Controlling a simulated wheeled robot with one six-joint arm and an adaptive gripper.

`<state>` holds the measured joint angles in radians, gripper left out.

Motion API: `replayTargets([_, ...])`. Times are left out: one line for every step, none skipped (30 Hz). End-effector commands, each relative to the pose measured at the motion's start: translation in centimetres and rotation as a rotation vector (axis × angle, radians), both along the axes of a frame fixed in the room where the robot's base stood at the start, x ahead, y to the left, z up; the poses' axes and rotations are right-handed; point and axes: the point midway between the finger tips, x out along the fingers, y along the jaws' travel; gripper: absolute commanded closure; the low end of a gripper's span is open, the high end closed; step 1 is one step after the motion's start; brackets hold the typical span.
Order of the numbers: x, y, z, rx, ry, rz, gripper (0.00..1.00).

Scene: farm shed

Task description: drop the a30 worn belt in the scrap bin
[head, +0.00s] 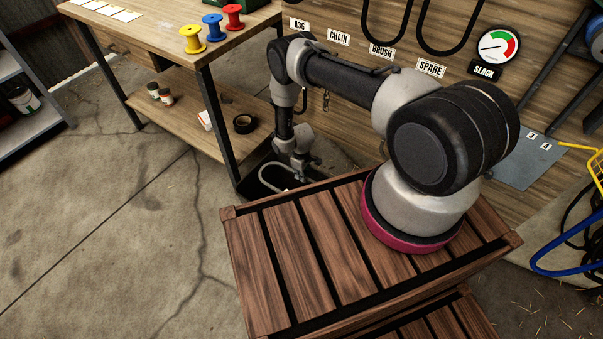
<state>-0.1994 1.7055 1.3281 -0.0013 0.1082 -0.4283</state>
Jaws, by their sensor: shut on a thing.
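My gripper (300,174) is small and partly hidden low behind the slatted wooden top, at the end of my arm reaching down beside the workbench. It is shut on a pale grey loop, which looks like the worn belt (263,181). The loop sticks out to the left of the gripper. A dark open box, apparently the scrap bin (246,190), stands on the floor below the loop. The loop shows against its dark inside. I cannot tell how high the belt is above the bin's floor. No label shows on the belt or bin.
A workbench (160,45) with several spools and a lower shelf (185,112) stands left of the bin. A slatted wooden crate (290,250) is in front. Floor at left is clear.

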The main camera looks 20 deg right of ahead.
Motion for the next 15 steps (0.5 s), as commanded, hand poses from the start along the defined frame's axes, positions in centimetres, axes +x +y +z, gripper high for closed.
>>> replayTargets([0.01,0.0,-0.05,0.0,0.0,0.0,1.0])
replayTargets([0.02,0.0,-0.07,0.0,0.0,0.0,1.0])
replayTargets([0.02,0.0,-0.08,0.0,0.0,0.0,1.0])
replayTargets([0.01,0.0,-0.08,0.0,0.0,0.0,1.0])
replayTargets([0.01,0.01,-0.08,0.0,0.0,0.0,1.0])
replayTargets([0.01,0.01,-0.08,0.0,0.0,0.0,1.0])
replayTargets([0.01,0.01,-0.07,0.0,0.0,0.0,1.0])
replayTargets([0.0,0.0,-0.07,0.0,0.0,0.0,1.0])
replayTargets([0.0,0.0,-0.07,0.0,0.0,0.0,0.88])
replayTargets([0.0,0.0,-0.07,0.0,0.0,0.0,0.82])
replayTargets([0.0,0.0,-0.07,0.0,0.0,0.0,0.77])
replayTargets([-0.01,-0.01,-0.07,0.0,0.0,0.0,0.69])
replayTargets([0.0,0.0,-0.07,0.0,0.0,0.0,0.68])
replayTargets([-0.01,-0.01,-0.07,0.0,0.0,0.0,0.68])
replayTargets([-0.01,0.0,-0.07,0.0,0.0,0.0,0.68])
